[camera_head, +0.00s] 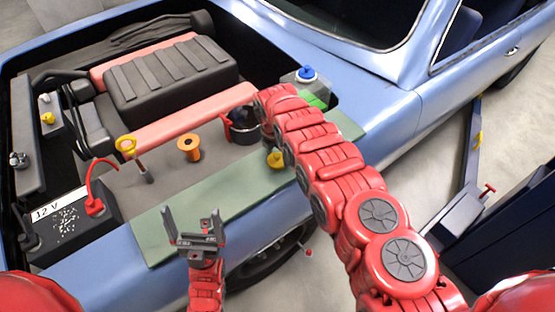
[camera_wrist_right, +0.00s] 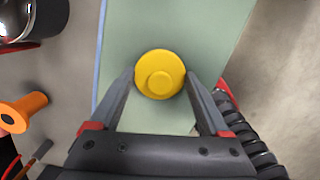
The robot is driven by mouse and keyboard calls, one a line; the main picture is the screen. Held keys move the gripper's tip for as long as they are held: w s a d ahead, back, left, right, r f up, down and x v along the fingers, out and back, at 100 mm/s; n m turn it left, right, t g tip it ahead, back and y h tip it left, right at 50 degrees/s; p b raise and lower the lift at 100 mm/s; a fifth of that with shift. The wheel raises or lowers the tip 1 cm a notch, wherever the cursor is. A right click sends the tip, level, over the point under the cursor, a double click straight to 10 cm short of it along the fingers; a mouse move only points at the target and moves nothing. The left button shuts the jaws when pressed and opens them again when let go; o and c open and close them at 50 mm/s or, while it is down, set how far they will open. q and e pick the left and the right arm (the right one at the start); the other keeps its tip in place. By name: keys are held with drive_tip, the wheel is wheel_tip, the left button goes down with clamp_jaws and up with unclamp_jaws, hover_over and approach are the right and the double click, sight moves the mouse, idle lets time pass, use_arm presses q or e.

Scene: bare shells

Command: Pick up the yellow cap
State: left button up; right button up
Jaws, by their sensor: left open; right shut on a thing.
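The yellow cap (camera_head: 276,159) is a round, stepped disc over the green mat (camera_head: 180,220) on the car's fender. In the right wrist view the cap (camera_wrist_right: 160,66) sits between the fingertips of my right gripper (camera_wrist_right: 161,82), which is shut on it. I cannot tell whether the cap touches the mat or is slightly above it. In the head view my right arm hides most of that gripper. My left gripper (camera_head: 192,214) is open and empty, over the mat's near left end.
A dark cabinet (camera_head: 510,230) stands at right. The mat's middle is clear.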

drive_tip(key=shift+c, duration=0.5)
drive_tip(key=shift+r, duration=0.1)
